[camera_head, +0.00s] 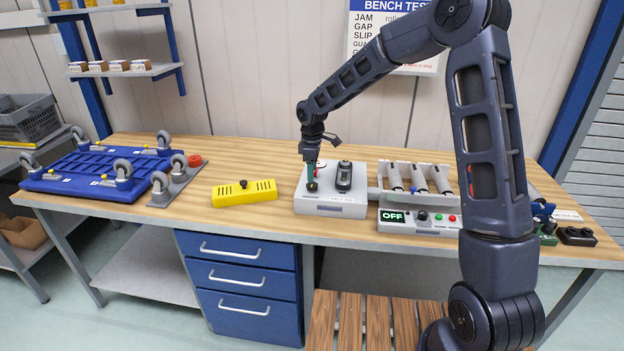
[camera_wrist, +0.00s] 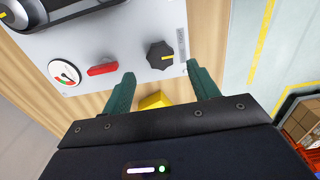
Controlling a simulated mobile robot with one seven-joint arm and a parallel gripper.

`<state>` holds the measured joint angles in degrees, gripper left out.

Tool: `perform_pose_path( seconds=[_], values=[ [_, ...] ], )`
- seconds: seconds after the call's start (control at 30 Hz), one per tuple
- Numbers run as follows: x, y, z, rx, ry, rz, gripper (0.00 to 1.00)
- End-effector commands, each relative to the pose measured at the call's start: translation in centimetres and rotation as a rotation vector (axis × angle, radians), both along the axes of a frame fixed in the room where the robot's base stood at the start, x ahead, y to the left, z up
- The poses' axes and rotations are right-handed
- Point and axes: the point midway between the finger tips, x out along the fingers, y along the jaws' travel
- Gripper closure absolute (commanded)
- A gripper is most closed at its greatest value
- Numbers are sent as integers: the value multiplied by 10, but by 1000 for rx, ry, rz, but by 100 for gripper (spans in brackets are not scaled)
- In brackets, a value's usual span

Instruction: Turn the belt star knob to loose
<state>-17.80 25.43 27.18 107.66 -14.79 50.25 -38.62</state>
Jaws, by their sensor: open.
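A black lobed knob (camera_wrist: 160,55) with a yellow pointer mark sits on the pale panel in the wrist view, and I take it to be the belt star knob. In the head view the knob (camera_head: 312,187) shows as a dark spot on the grey-white box (camera_head: 330,208), just below my fingers. My gripper (camera_wrist: 160,69) has two green fingers spread apart, with the knob ahead of them and roughly between their tips. The fingers hold nothing. In the head view my gripper (camera_head: 311,177) points down over the box's left part.
A red lever (camera_wrist: 102,69) and a round gauge (camera_wrist: 64,73) lie left of the knob. A black roller part (camera_head: 344,177) stands on the same box. A yellow block (camera_head: 244,194) lies left of it; a roller unit reading OFF (camera_head: 392,217) stands right.

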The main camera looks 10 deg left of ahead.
Motion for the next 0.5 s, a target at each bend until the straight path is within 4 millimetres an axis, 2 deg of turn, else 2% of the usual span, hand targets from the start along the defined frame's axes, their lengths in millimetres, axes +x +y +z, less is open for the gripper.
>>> perform_pose_path(
  seconds=[0.1,0.2,0.33,0.5],
  values=[
    [1,0,23,1,-3,-2,40],
    [0,0,37,1,-1,0,40],
    [0,0,50,0,-1,1,40],
    [0,0,58,0,0,1,40]
  ],
)
